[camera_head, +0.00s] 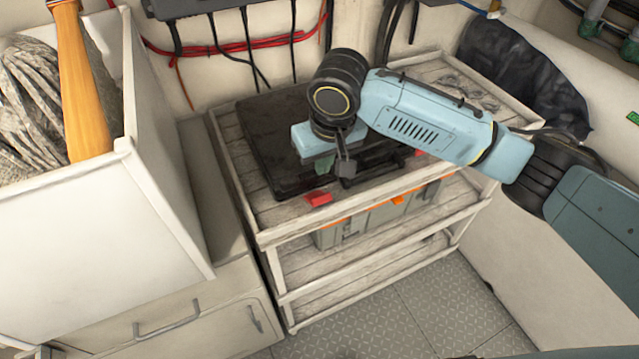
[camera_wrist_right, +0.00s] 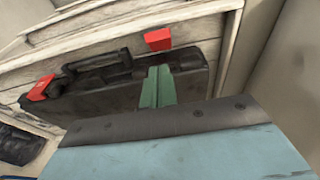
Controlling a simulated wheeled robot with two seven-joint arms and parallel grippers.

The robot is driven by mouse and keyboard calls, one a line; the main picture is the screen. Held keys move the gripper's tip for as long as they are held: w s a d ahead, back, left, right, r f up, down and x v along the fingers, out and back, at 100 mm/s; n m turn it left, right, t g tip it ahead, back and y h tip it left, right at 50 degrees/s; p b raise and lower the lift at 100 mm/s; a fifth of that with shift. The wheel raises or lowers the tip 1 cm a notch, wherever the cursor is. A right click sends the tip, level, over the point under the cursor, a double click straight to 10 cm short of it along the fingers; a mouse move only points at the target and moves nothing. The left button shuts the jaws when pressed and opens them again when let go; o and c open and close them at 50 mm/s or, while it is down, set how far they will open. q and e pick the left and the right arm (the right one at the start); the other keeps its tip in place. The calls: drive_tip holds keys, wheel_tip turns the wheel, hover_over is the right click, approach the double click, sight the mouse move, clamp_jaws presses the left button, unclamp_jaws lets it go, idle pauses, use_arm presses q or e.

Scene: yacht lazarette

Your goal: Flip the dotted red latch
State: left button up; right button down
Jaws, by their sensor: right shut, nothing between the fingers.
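A black case (camera_head: 285,125) lies flat on the slatted top shelf. It has two red latches on its front side, with a dark handle (camera_wrist_right: 97,62) between them. The nearer red latch (camera_head: 318,199) sticks out from the case edge; the right wrist view shows it too (camera_wrist_right: 158,39). Dots cannot be made out on either. My right gripper (camera_head: 323,170) is shut and empty, its green fingertips (camera_wrist_right: 158,86) over the case beside the nearer latch, apparently apart from it.
A grey toolbox (camera_head: 375,217) with orange latches sits on the shelf below. A white bin (camera_head: 70,215) with rope and a wooden handle stands left. A black bag (camera_head: 525,75) lies behind my right arm. Cables hang along the back wall. The floor in front is clear.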

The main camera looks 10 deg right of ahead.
use_arm(q)
drive_tip(key=shift+f+b, duration=0.35)
use_arm(e)
approach(319, 187)
drive_tip(key=s+f, duration=0.1)
drive_tip(key=f, duration=0.1)
drive_tip(key=s+a+f, duration=0.1)
drive_tip(key=f, duration=0.1)
drive_tip(key=shift+s, duration=0.35)
drive_tip(key=shift+a+r, duration=0.1)
